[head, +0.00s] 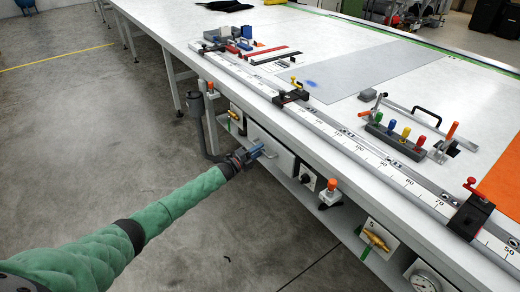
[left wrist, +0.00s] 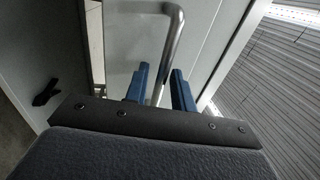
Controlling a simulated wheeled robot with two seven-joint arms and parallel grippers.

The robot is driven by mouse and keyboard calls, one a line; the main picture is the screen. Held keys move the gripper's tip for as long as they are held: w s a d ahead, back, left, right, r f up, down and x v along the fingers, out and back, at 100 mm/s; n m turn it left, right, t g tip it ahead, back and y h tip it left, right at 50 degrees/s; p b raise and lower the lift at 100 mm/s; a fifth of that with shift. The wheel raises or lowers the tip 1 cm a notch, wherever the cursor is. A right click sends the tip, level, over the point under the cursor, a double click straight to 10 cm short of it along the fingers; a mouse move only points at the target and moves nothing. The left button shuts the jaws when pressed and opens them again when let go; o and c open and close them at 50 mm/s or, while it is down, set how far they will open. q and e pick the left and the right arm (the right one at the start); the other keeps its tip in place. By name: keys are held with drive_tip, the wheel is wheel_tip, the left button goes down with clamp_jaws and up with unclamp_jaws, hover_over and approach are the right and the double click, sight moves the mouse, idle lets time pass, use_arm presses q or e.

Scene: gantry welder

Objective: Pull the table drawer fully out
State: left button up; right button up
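The table drawer (head: 272,150) is a light grey front under the table's edge, with a thin bar handle (head: 268,148). It looks closed. My left gripper (head: 257,150) is at the drawer's left part, by the handle. In the left wrist view, the metal handle (left wrist: 173,40) runs down between the two blue fingers of my left gripper (left wrist: 160,85). The fingers are apart, with a gap visible beside the bar. The drawer front (left wrist: 130,50) fills the area behind the handle. My right gripper is not in view.
The long white table (head: 300,40) carries a ruler rail (head: 350,145) with clamps. Beside the drawer are a black knob (head: 307,178), an orange-topped part (head: 329,192) and a brass valve (head: 376,240). The floor (head: 90,130) in front is clear.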

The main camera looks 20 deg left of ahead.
use_arm(q)
drive_tip(key=shift+w+d+r, duration=0.1)
drive_tip(key=shift+w+d, duration=0.15)
drive_tip(key=shift+d, duration=0.05)
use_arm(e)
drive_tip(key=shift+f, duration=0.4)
use_arm(q)
drive_tip(key=shift+c, duration=0.3)
clamp_jaws()
